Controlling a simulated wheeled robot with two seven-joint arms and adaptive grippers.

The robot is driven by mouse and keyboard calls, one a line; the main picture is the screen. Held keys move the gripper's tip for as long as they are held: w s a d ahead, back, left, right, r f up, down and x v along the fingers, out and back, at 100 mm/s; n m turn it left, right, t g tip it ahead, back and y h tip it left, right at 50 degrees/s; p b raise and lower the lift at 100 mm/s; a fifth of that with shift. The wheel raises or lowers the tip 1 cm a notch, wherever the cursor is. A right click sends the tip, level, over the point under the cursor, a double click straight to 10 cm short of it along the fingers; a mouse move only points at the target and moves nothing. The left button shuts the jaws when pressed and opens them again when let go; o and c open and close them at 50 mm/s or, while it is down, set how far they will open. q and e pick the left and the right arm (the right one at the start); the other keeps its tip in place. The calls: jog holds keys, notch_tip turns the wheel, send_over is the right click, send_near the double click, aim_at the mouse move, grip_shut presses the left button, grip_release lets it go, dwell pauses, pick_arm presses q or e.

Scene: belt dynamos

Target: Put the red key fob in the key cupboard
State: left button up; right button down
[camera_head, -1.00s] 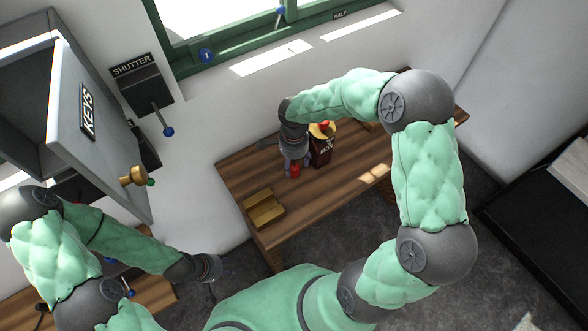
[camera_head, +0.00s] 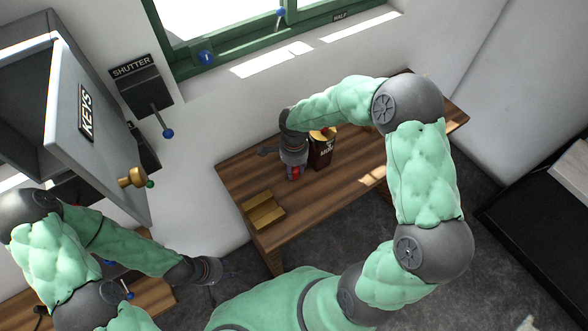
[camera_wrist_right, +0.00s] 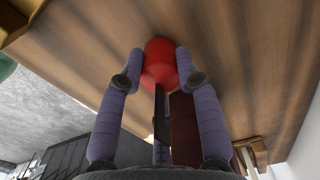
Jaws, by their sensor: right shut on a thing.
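The red key fob (camera_wrist_right: 158,65) is between the fingertips of my right gripper (camera_wrist_right: 160,70) in the right wrist view. The fingers are shut on it, close over the wooden bench. In the head view only a little red of the fob (camera_head: 295,173) shows at the tips of my right gripper (camera_head: 293,172). The grey key cupboard (camera_head: 72,105), with a KEYS label and a brass knob (camera_head: 132,177), is on the wall at the left. Its door stands open. My left gripper (camera_head: 216,270) is low at the left, below the cupboard; its fingers are too small to read.
A dark box with a yellow top (camera_head: 321,150) stands right beside my right gripper. A yellow tray (camera_head: 263,211) lies on the bench (camera_head: 330,195) at its near left end. A SHUTTER lever box (camera_head: 142,88) is on the wall between cupboard and window. The bench's middle is clear.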

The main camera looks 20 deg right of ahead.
aim_at(294, 168)
jog(key=shift+r, duration=0.15)
jog(key=shift+r, duration=0.25)
notch_tip(294, 168, up, 3)
jog(key=shift+s+p, duration=0.1)
jog(key=shift+p, duration=0.2)
jog(key=s+a+r+p, duration=0.1)
jog(key=s+a+r, duration=0.5)
jog(key=s+r, duration=0.3)
jog(key=s, duration=0.3)
jog(key=shift+s+a+r, duration=0.15)
